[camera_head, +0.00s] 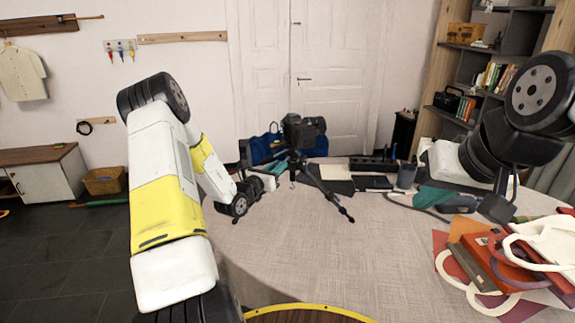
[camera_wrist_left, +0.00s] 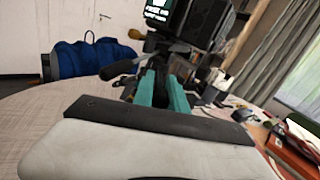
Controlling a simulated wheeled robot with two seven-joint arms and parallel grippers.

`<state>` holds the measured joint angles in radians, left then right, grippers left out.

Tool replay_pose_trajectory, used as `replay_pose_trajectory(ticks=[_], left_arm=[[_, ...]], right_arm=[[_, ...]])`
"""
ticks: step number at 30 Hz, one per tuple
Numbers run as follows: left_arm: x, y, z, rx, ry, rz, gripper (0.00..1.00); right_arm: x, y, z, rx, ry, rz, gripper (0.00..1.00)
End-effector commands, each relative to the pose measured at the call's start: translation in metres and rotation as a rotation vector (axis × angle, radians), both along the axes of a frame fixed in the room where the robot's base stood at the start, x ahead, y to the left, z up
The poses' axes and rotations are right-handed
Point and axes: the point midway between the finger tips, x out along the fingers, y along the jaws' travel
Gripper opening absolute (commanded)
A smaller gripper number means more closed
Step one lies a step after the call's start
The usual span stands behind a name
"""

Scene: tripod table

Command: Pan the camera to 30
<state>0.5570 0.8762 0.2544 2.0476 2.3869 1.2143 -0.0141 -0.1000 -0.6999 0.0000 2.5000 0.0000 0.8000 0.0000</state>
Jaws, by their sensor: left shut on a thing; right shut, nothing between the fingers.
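A black camera (camera_head: 302,130) stands on a small black tripod (camera_head: 325,188) on the round table, lens side to the right. In the left wrist view the camera (camera_wrist_left: 188,20) is close above, its lit screen facing me and cut by the top edge. My left gripper (camera_head: 274,169) is at the tripod head, left of and below the camera. Its teal fingers (camera_wrist_left: 162,92) are shut on a dark part below the camera, likely the tripod's handle; the fingers hide most of it. My right arm (camera_head: 485,150) is at the right, away from the tripod; its fingertips are hard to make out.
The round table (camera_head: 300,250) has a clear front middle. Books and white-handled items (camera_head: 490,262) lie at the right. A dark cup (camera_head: 406,176) and flat dark items stand behind the tripod. A blue bag (camera_wrist_left: 85,58) is behind it at the left. A shelf (camera_head: 480,70) stands beyond.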

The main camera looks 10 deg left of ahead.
Motion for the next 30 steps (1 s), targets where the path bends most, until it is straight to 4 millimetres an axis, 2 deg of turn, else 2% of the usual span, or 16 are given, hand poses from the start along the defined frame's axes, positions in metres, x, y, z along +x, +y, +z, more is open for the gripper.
replay_pose_trajectory(ticks=[14,15,18,30], left_arm=[[0.0019,-0.0025,0.0000,-0.001,0.000,0.004,0.00],[0.0020,-0.0025,0.0001,-0.001,0.000,0.004,0.20],[0.0019,-0.0022,0.0001,-0.001,0.000,0.004,0.39],[-0.0038,0.0015,0.0000,0.000,0.001,0.007,0.39]], right_arm=[[0.0000,0.0000,0.0000,0.000,0.000,0.000,0.00],[0.0000,0.0000,0.0000,0.000,0.000,0.000,0.00],[0.0000,0.0000,0.0000,0.000,0.000,0.000,0.00],[0.0000,0.0000,0.0000,0.000,0.000,0.000,0.00]])
